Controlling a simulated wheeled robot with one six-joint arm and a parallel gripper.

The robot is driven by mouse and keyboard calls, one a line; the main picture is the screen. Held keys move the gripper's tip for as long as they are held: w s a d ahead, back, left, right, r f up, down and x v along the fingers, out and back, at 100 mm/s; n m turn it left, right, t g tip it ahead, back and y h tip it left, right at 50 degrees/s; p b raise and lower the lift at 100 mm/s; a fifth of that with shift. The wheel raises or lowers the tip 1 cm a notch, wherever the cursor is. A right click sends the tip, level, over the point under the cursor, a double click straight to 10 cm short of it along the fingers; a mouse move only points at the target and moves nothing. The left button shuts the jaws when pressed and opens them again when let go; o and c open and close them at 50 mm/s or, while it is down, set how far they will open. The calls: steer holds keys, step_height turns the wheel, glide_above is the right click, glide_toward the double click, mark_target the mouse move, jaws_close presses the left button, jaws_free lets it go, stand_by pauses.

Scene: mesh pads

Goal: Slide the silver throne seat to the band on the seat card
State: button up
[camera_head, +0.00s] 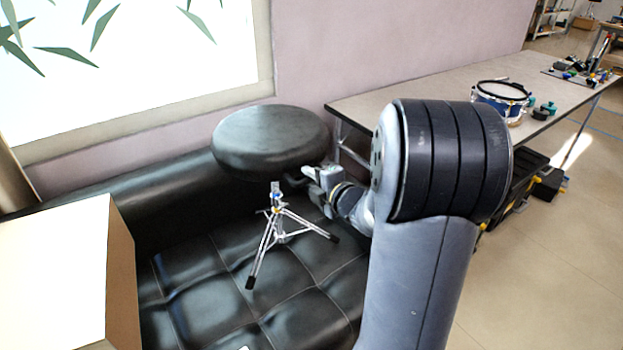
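The throne has a round dark seat (268,138) above a silver tripod (276,222) with splayed legs and dark feet. It stands on the black tufted couch (205,272). The upper post is partly hidden beneath the seat. My gripper (318,174) is at the seat's lower right edge, to the right of the post. I cannot tell whether it touches the seat, or whether its fingers are open or shut. I cannot make out a seat card with a band.
A pale box (68,270) stands at the left front. A long grey table (400,92) with a blue drum (501,97) runs along the right. The couch backrest (130,200) and a bright window (130,65) lie behind the throne. My arm hides much of the right.

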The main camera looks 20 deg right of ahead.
jaws_close()
step_height(320, 180, down, 4)
steer(key=b, duration=0.4)
steer(key=shift+r, duration=0.1)
stand_by(0.3)
steer(key=shift+o, duration=1.5)
jaws_free()
steer(key=shift+r, duration=0.1)
steer(key=p+v, duration=0.1)
steer(key=v, duration=1)
